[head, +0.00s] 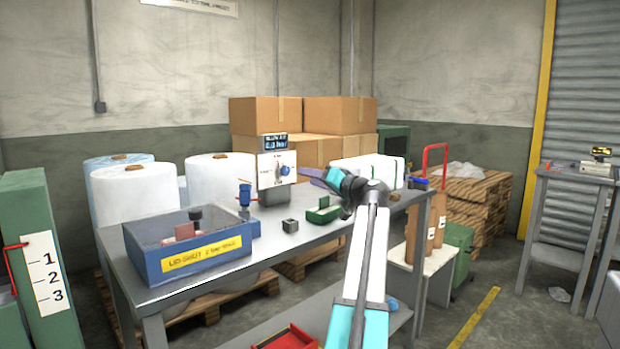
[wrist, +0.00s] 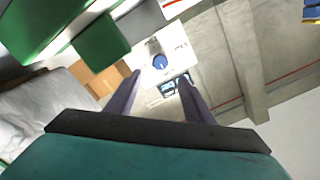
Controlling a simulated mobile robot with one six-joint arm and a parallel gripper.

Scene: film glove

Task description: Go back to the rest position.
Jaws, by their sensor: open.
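My gripper (head: 312,174) is raised above the grey table (head: 350,232) with its fingers pointing left, toward a white panel with a blue knob. In the wrist view, my gripper (wrist: 158,84) has its two dark fingers spread with nothing held between them. The white panel (head: 264,172) stands at the back of the table under a small lit display. In the wrist view the blue knob (wrist: 159,61) shows beyond the fingertips, in the gap between them. The fingers look apart from the knob, though the exact distance cannot be told.
A blue box with a yellow label (head: 165,262) sits at the table's left. White rolls (head: 218,185) and cardboard boxes (head: 340,115) stand behind. Floor shows at right.

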